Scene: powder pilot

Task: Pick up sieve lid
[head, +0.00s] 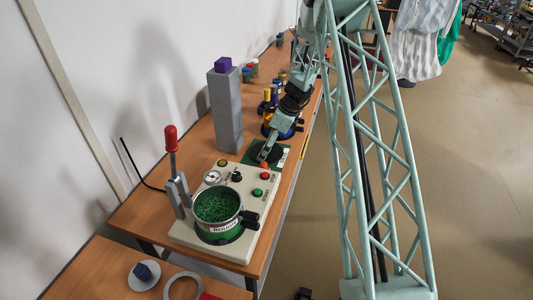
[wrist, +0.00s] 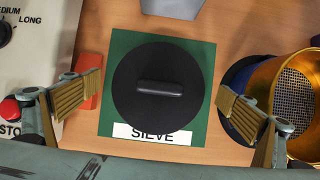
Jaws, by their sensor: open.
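The sieve lid is a black disc with a raised bar handle (wrist: 160,88). It lies on a green square mat (wrist: 200,60) whose white label reads SIEVE. My gripper (wrist: 160,93) is open and empty above it, one ribbed finger on the left and one on the right, with the handle between them in the picture. The fingers appear apart from the lid. In the head view my gripper (head: 266,158) is over the dark lid (head: 273,147) and partly hides it, so the height gap is hard to judge.
A gold mesh sieve (wrist: 297,90) stands close by the right finger. A red block (wrist: 88,92) and the control box (wrist: 35,45) are near the left finger. A tall grey column (head: 226,110) bears a purple block. A bowl of green pellets (head: 216,206) sits on the box.

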